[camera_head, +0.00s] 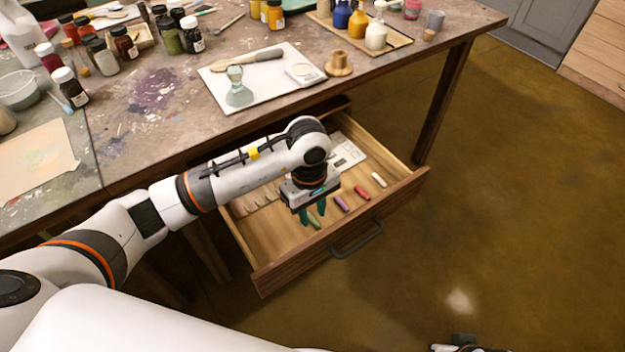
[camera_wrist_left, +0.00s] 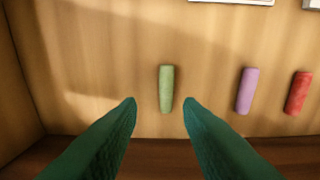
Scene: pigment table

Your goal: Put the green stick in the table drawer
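The green stick (camera_wrist_left: 166,88) lies on the floor of the open table drawer (camera_head: 285,268). It also shows in the head view (camera_head: 314,220), beside my gripper's fingers. My left gripper (camera_head: 313,214) is over the drawer and points down into it. In the left wrist view its two green fingertips (camera_wrist_left: 160,103) are spread apart with nothing between them, and the stick appears beyond the gap between them. My right gripper (camera_head: 457,345) shows only in part at the bottom edge of the head view, too little to tell its state.
Purple (camera_head: 341,203), red (camera_head: 362,192) and white (camera_head: 378,180) sticks lie in a row in the drawer. A pale flat item (camera_head: 346,153) lies at the drawer's back. The table top (camera_head: 190,125) above holds jars, bottles and a white board (camera_head: 275,93).

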